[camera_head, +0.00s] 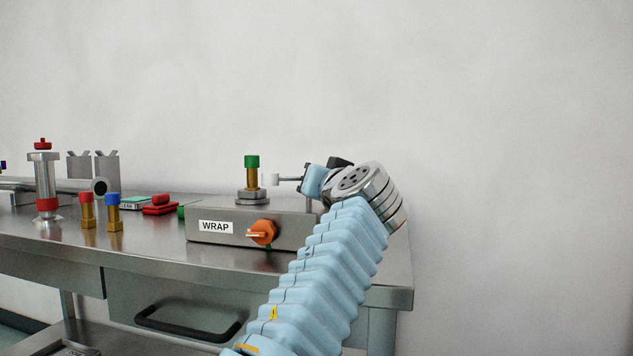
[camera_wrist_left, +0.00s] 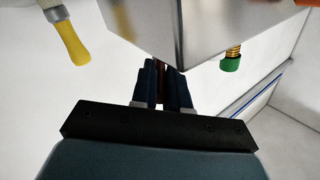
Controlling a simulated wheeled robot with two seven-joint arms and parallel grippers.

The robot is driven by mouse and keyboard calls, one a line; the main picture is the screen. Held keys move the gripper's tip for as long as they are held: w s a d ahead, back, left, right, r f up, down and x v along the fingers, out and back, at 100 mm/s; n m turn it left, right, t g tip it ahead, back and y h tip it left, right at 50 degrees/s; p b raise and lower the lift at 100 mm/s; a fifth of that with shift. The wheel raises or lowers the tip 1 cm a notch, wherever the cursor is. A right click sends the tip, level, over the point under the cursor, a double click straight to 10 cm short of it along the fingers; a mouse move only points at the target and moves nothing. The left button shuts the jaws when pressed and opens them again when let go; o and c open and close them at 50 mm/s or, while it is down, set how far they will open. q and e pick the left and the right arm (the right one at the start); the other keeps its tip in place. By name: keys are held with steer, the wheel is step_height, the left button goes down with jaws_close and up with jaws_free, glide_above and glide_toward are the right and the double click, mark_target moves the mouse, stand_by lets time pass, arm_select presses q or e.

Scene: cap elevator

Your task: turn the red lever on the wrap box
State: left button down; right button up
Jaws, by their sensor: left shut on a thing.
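The wrap box (camera_head: 200,240) is a grey metal box with a WRAP label on the bench's right end; its metal face also fills the top of the left wrist view (camera_wrist_left: 200,25). An orange-red lever knob (camera_head: 262,232) sits on its front. My left gripper (camera_head: 300,180) is by the box's right end, pointing left, with my arm hiding that corner. In the left wrist view, its dark fingers (camera_wrist_left: 161,85) are close together on a thin dark-red piece (camera_wrist_left: 161,68). I cannot tell whether this is the lever. My right gripper is out of view.
A brass post with a green cap (camera_head: 252,162) stands on the box, near a thin rod with a white end (camera_head: 275,180). Red-capped (camera_head: 87,210) and blue-capped (camera_head: 114,212) posts stand to the left. The bench's right edge is close to my arm.

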arm_select(q)
steer(key=c, duration=1.1)
jaws_free()
steer(key=shift+d, duration=0.1)
steer(key=shift+s+f+b, duration=0.1)
steer(key=shift+s+b, duration=0.25)
steer(key=shift+s, duration=0.05)
steer(key=b+v, duration=0.4)
steer(key=v, duration=0.9)
